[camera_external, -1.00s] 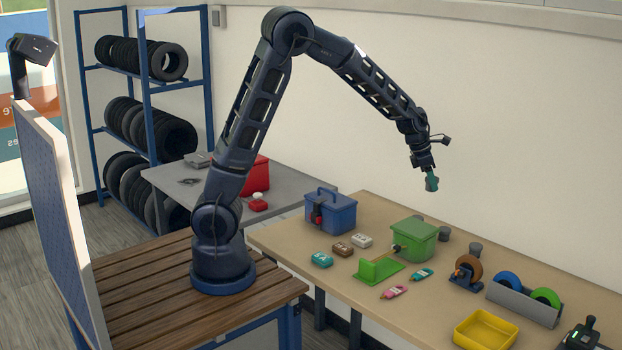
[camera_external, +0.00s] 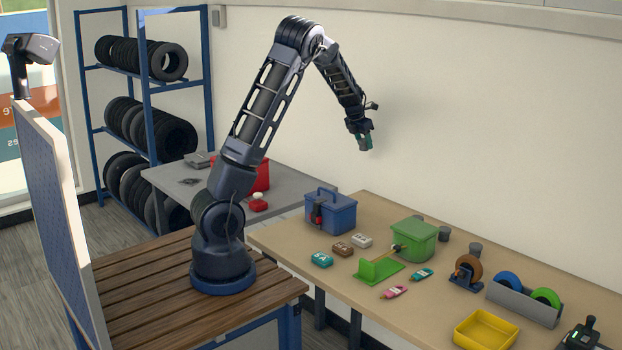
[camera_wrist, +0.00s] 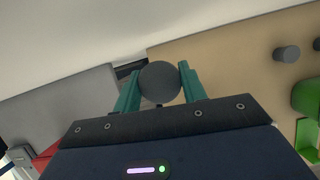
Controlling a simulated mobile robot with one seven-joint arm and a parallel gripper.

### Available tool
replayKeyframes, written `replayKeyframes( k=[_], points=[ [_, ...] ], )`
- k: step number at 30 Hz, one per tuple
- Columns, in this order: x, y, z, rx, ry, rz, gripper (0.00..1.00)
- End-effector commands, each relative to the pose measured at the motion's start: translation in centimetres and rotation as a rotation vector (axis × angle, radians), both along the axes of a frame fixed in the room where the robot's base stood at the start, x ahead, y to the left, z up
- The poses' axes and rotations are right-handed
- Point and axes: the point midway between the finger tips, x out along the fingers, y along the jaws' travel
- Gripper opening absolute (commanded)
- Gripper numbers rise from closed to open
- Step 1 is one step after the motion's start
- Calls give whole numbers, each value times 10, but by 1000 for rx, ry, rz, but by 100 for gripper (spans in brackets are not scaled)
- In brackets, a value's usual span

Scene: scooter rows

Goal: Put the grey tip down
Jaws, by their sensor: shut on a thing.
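My gripper (camera_external: 366,146) is high in the air, in front of the bare wall and above the back of the tables. In the wrist view its two teal fingers (camera_wrist: 160,70) are shut on a grey tip (camera_wrist: 159,84), seen as a dark grey round end between them. In the external view the held tip is too small to make out.
The grey table (camera_external: 300,199) holds a red box. Its right part is bare.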

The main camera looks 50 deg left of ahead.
Motion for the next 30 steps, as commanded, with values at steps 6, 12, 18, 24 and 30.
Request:
replayKeyframes(
  k=[6,12,18,24,30],
  points=[
    [1,86,-2,2,1,116,16],
    [2,144,-5,1,0,178,16],
    [3,194,-9,1,1,220,16],
    [1,245,-15,2,1,257,16],
    [-7,305,-22,1,1,303,16]
  ],
)
